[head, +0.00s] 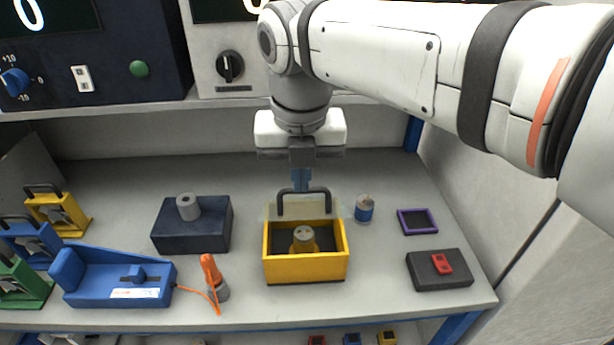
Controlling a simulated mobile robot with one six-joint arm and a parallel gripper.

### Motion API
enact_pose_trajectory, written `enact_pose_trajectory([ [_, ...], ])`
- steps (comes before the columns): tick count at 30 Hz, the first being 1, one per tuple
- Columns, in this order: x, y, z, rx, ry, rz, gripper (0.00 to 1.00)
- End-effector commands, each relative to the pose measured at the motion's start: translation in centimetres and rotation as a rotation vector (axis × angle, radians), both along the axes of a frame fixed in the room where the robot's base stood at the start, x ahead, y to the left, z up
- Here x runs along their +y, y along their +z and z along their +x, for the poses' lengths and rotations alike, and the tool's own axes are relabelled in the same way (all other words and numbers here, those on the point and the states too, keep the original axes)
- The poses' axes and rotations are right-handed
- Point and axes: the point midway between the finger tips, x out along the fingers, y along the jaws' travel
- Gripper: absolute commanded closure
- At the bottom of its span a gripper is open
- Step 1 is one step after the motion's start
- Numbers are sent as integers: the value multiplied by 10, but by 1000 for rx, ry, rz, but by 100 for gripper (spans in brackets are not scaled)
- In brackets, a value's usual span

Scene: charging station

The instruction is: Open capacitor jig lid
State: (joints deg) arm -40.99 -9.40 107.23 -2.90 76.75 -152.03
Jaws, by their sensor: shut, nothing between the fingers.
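The capacitor jig is a yellow open-topped box (306,273) on the bench, right of centre. A yellow and grey cylindrical part (303,240) stands inside its dark interior. The pale, see-through lid (340,211) is swung up at the back edge of the box, with its dark handle (304,192) facing me. The box's inside is in plain view. My gripper (300,184) is shut and empty, pointing down just behind or at the top of the lid's handle. I cannot tell whether it touches the handle or lid.
A dark block (192,228) with a grey cylinder and an orange probe (212,278) are left of the jig. A blue cradle (112,279) and several coloured jigs stand farther left. A small can (364,209), purple frame (417,222) and dark pad (439,272) are right.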

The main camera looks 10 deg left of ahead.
Motion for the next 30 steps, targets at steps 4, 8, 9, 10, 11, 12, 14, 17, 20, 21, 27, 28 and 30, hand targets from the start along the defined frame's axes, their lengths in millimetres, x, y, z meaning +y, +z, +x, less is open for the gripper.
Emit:
enact_pose_trajectory([
  [4,0,-24,2,4,0,-4,100],
  [8,0,-52,4,4,-1,-4,100],
  [9,1,-60,5,3,-1,-3,100],
  [10,1,-67,6,3,-1,-3,100],
  [11,1,-74,6,4,-1,-4,100],
  [12,1,-82,8,3,-1,-3,100],
  [14,2,-94,9,3,-1,-3,100],
  [17,5,-87,23,-1,-5,1,100],
  [20,8,-81,35,-2,-4,1,100],
  [21,9,-80,38,-1,-4,1,100],
  [27,11,-79,46,-2,-4,0,100],
  [28,11,-79,46,-1,-4,-1,100],
  [30,11,-80,46,-2,-3,-2,100],
])
